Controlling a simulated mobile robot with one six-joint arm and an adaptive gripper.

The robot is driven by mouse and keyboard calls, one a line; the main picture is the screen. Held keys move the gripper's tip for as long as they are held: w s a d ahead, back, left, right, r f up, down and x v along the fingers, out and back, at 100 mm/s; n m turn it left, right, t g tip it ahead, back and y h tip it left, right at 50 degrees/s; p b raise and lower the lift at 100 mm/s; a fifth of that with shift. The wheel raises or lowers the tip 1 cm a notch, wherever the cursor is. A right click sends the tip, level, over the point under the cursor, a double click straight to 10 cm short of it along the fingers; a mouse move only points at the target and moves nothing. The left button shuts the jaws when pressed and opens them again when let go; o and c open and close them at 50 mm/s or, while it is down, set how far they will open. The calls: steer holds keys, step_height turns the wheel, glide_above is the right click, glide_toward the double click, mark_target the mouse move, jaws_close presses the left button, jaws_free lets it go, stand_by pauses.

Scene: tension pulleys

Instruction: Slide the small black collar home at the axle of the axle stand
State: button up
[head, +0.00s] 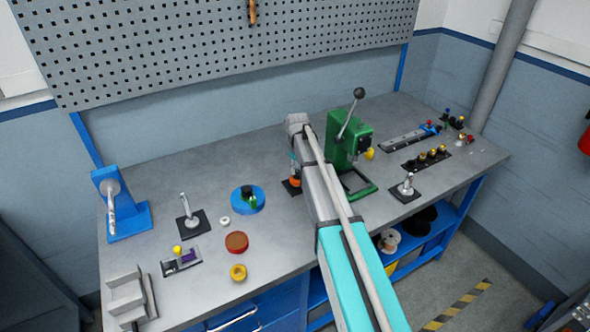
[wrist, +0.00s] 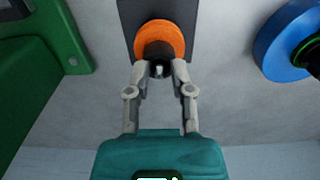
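The axle stand shows in the wrist view as a dark square base (wrist: 187,12) with an orange pulley (wrist: 178,38) on it. The small black collar (wrist: 157,49) sits in front of the orange pulley, around the axle, whose metal tip (wrist: 158,70) shows between my fingers. My gripper (wrist: 160,68) has its two fingertips against the collar's sides, closed on it. Whether the collar touches the pulley is hard to tell. In the head view the orange pulley (head: 294,181) shows beside my arm, which hides much of the stand.
A green press (head: 352,140) stands close to the right of my arm. A blue round tray (head: 247,207) with green and black parts lies to the left. Bare bench lies between.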

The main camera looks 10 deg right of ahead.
steer(key=shift+r, duration=0.1)
step_height(320, 180, up, 8)
steer(key=p, duration=0.8)
stand_by(0.4)
steer(key=s+f+m+b, duration=0.1)
steer(key=s+f+b, duration=0.1)
steer(key=s, duration=1.2)
steer(key=s+f+m+b, duration=0.1)
steer(key=s+f+m, duration=0.1)
steer(key=s, duration=1.3)
steer(key=shift+a+m+b, duration=0.3)
steer(key=shift+a+b, duration=0.05)
steer(key=shift+b, duration=0.05)
